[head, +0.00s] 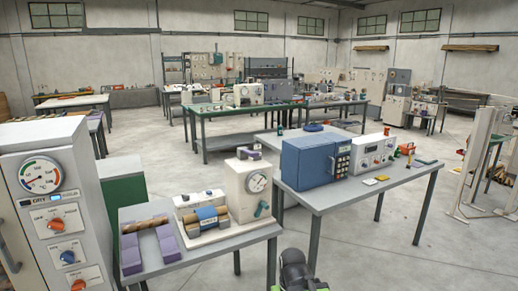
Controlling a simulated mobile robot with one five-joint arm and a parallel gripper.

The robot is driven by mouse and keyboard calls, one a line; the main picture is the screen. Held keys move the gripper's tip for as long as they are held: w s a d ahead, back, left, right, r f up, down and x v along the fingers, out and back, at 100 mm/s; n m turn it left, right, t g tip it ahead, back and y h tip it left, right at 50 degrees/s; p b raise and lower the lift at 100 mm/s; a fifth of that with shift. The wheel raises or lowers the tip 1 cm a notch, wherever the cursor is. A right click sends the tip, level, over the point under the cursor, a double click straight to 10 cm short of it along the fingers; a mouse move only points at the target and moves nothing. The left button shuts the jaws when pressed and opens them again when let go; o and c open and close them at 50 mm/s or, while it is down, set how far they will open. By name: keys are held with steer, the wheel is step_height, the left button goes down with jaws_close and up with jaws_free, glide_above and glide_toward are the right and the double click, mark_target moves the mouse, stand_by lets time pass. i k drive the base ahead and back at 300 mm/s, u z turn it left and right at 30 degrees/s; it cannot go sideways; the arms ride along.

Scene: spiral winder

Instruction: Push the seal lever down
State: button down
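No lever is labelled as the seal lever. A teal handle (262,208) sticks out low on the right side of a cream machine with a round gauge (248,188), on the small grey table in front. It is the clearest lever-like part, and its exact tilt is too small to tell. In front of the machine's left side is a low unit with a blue-wrapped roll (207,218). A dark part with a green edge, likely of my arm, shows at the bottom edge, right of this table. My gripper's fingers do not show.
Purple blocks with a brown rod (145,224) across them take the table's left. A grey cabinet with dials (75,170) stands at far left. A blue box machine (312,160) stands on the table at right. Open floor (400,250) lies front right.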

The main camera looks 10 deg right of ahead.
mark_target(253, 154)
steer(key=i, duration=0.95)
steer(key=u, duration=0.05)
